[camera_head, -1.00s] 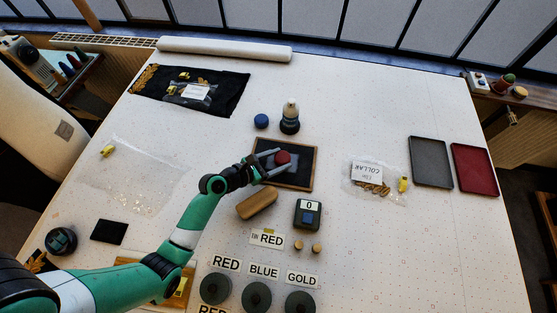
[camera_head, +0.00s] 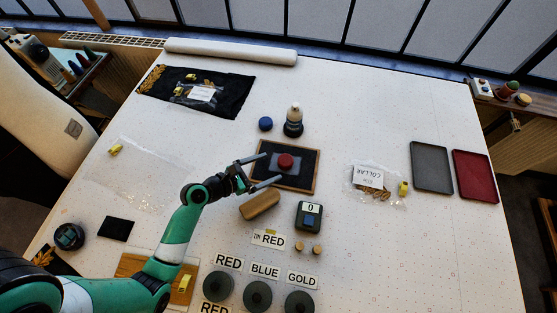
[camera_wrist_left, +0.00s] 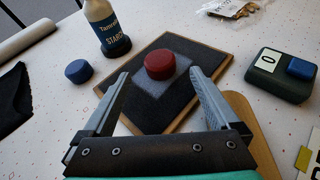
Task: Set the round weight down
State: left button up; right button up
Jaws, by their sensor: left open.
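The red round weight (camera_head: 285,161) rests on a grey square patch (camera_head: 296,167) in the middle of a dark, wood-framed board (camera_head: 304,183). In the left wrist view the red weight (camera_wrist_left: 160,64) sits upright beyond my fingertips, with nothing touching it. My left gripper (camera_head: 268,171) is open and empty at the left edge of the board, its fingers pointing toward the weight. In the left wrist view its two fingers (camera_wrist_left: 158,82) are spread wide. A blue round weight (camera_head: 265,124) stands on the table behind the board. My right gripper is not in view.
A starch bottle (camera_head: 293,121) stands behind the board. A wooden block (camera_head: 260,205) lies just below my gripper, and a small scale reading 0 (camera_head: 309,215) is to its right. Grey (camera_head: 431,167) and red (camera_head: 474,176) trays lie at right. Open table lies between the bottle and the trays.

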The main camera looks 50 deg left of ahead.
pick_arm(q)
jog(key=p+v, duration=0.1)
jog(key=v, duration=0.4)
jog(key=shift+s+r+p, duration=0.2)
jog(key=shift+s+p, duration=0.1)
jog(key=shift+p, duration=0.1)
jog(key=w+d+r+m+t, duration=0.1)
jog(key=w+r+m+t, duration=0.1)
jog(key=w+r+m, duration=0.6)
jog(key=w+d+r+m+t, duration=0.15)
jog(key=r+m, duration=0.45)
jog(key=r, duration=0.7)
jog(key=w+r+m+t, duration=0.2)
jog(key=w+r+m, duration=0.35)
jog(key=r, duration=0.45)
jog(key=s+d+r+m+t, duration=0.2)
jog(key=r+m, duration=0.3)
jog(key=r, duration=0.5)
jog(key=s+d+r+m+t, duration=0.3)
jog(key=s+d+r+m, duration=0.1)
jog(key=r, duration=0.6)
jog(key=s+d+r+m+t, duration=0.3)
jog(key=r+m, duration=0.3)
jog(key=r, duration=0.4)
jog(key=shift+s+d+r+h, duration=0.3)
jog(key=shift+s+d, duration=0.25)
jog(key=shift+s, duration=0.15)
